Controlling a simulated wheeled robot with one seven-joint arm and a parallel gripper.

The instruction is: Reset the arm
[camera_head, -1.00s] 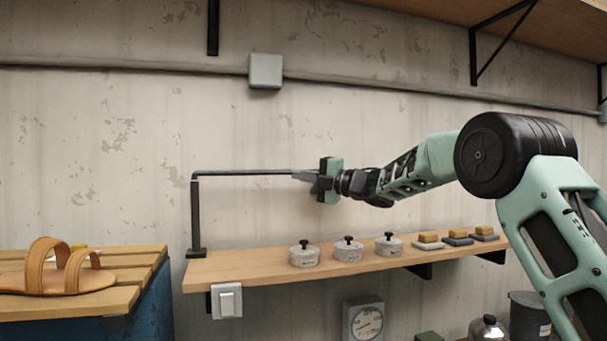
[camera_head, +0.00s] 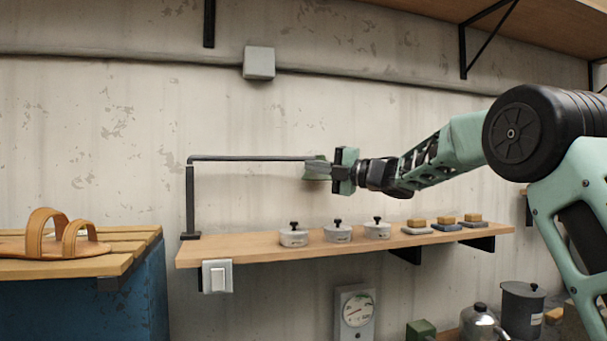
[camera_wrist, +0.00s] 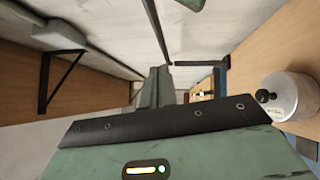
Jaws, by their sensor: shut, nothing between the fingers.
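My arm reaches in from the right in the head view, stretched roughly level in front of the wall. My gripper (camera_head: 312,166) is shut and empty, pointing left above the wooden shelf (camera_head: 262,252). Its closed fingers also show in the wrist view (camera_wrist: 158,87). A dark bar on an upright post (camera_head: 190,203) runs level from the shelf's left end to the gripper's fingertips in the head view. A green piece shows behind the fingers there. I cannot tell whether the gripper touches the bar or the green piece.
Several lidded pots, such as the left one (camera_head: 293,238), and blocks on pads (camera_head: 417,224) stand on the shelf. A light switch (camera_head: 217,277) is at its front edge. A sandal (camera_head: 50,242) lies on the slatted bench (camera_head: 125,262). A dial (camera_head: 356,312) and kettle (camera_head: 480,325) are below.

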